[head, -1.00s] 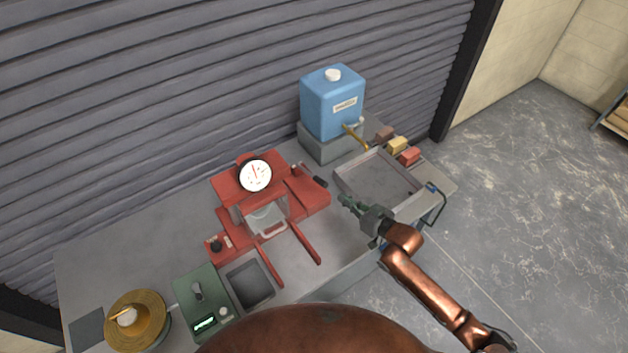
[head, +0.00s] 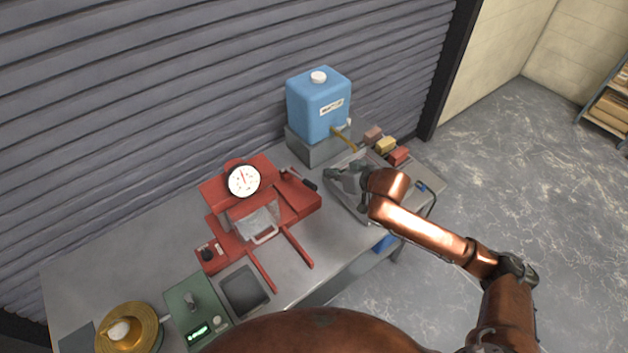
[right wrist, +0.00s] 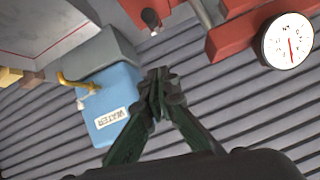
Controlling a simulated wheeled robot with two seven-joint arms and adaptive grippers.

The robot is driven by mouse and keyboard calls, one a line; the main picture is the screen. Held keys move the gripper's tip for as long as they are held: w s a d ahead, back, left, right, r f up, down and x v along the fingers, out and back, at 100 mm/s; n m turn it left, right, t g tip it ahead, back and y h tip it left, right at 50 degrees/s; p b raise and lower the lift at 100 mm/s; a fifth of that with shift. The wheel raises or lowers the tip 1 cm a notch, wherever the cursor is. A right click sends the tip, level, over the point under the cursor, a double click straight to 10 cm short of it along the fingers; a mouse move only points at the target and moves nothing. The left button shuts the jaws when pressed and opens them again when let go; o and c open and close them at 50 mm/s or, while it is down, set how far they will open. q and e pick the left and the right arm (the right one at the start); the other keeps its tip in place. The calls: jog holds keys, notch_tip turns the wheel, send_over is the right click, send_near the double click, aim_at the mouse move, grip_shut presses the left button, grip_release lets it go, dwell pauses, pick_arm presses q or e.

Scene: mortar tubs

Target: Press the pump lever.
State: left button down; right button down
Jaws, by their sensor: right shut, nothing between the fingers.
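The red press (head: 262,205) stands on the bench with a round white gauge (head: 243,180) on top. The pump lever (head: 308,185), with a dark grip, sticks out at its right side. My right gripper (head: 331,173) is shut and empty, just right of the lever's grip in the head view, with a small gap in the picture; their height difference is hard to judge. In the right wrist view, the closed fingers (right wrist: 160,85) appear in front of the blue water tank, with the red press (right wrist: 235,32) and gauge above. My left gripper is out of view.
The blue water tank (head: 320,105) with a brass tap stands on a grey block behind my right gripper. Several small coloured blocks (head: 386,146) sit right of it. My right arm partly covers a grey tray (head: 345,200). A green box (head: 195,310) and brass dish (head: 130,328) are front left.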

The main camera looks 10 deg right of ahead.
jog(key=x, duration=0.3)
jog(key=s+f+p+x, duration=0.1)
jog(key=x, duration=0.3)
jog(key=f+x, duration=0.1)
jog(key=x, duration=0.2)
jog(key=shift+f+p, duration=0.15)
jog(key=shift+p, duration=0.2)
jog(key=shift+s+f, duration=0.3)
jog(key=shift+f, duration=0.45)
jog(key=shift+s+f, duration=0.1)
